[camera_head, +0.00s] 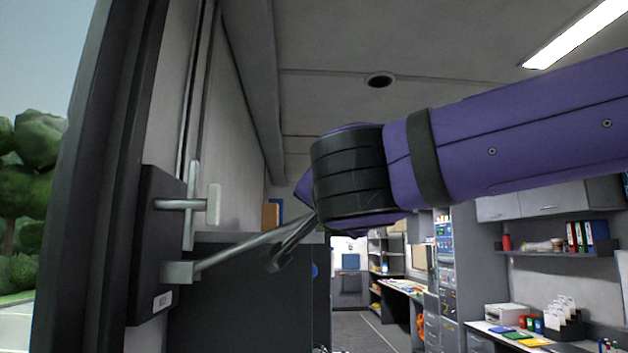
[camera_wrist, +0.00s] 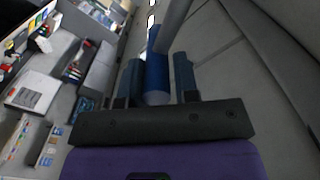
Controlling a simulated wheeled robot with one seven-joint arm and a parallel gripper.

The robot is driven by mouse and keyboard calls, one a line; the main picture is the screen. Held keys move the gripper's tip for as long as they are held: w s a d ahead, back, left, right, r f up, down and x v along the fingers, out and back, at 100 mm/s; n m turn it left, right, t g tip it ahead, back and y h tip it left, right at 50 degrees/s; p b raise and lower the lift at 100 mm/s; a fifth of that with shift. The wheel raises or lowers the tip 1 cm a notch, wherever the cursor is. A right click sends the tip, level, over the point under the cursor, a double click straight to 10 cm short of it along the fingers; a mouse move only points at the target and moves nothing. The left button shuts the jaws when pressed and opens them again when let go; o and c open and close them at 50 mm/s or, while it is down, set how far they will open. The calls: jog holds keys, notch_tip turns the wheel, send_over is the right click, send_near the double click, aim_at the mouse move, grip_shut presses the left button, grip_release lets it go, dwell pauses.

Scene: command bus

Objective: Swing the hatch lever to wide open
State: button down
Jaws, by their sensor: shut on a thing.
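The hatch lever (camera_head: 232,254) is a thin grey rod in the head view. It runs from a grey pivot block on a black mounting plate (camera_head: 152,245) rightward and slightly up to my gripper (camera_head: 284,252). In the wrist view its grey rod (camera_wrist: 174,24) ends in a blue grip (camera_wrist: 157,72). The grip lies between the two dark fingers of my gripper (camera_wrist: 157,84), which is shut on it. In the head view my wrist and fingers hide the grip. A light grey T-shaped catch (camera_head: 192,204) sits above the pivot.
A dark frame (camera_head: 85,190) stands at the left, with trees outside. A dark cabinet (camera_head: 240,300) is below the lever. Desks and shelves (camera_head: 560,250) with binders and a printer line the right side. An aisle (camera_head: 360,330) runs down the middle.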

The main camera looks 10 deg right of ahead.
jog(key=shift+d+f, duration=0.2)
jog(key=shift+f, duration=0.45)
jog(key=shift+d+f, duration=0.2)
jog(key=shift+f, duration=0.45)
jog(key=c, duration=0.9)
grip_release()
jog(key=shift+d, duration=0.1)
jog(key=shift+c, duration=0.2)
jog(key=shift+s+r, duration=0.1)
jog(key=shift+s, duration=0.1)
jog(key=s+a, duration=0.1)
jog(key=s, duration=0.9)
jog(key=shift+s+a, duration=0.3)
jog(key=shift+s, duration=0.1)
jog(key=shift+r, duration=0.1)
